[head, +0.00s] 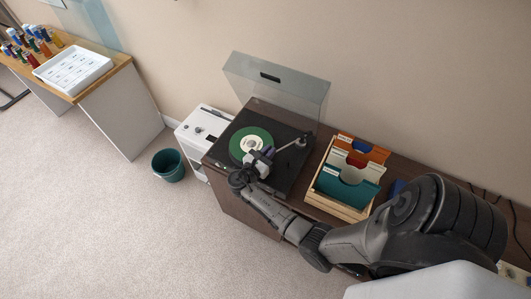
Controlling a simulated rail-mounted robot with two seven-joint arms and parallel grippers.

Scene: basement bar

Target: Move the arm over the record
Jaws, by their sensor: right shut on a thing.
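A record (240,153) with a green face and a pale centre label lies on the black turntable (290,176). The tonearm (288,146) runs from its pivot at the turntable's right side leftward to my right gripper. My right gripper (262,156) is shut on the front end of the tonearm, at the record's right edge. The gripper hides the tonearm's tip, so I cannot tell whether it is over the record or just beside it. The turntable's clear lid (290,92) stands open behind. My left gripper is out of view.
A wooden crate (335,206) with record sleeves stands right of the turntable on the dark cabinet (237,208). A white unit (199,127) stands to the left. A green bin (168,166) is on the floor. The carpet in front is clear.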

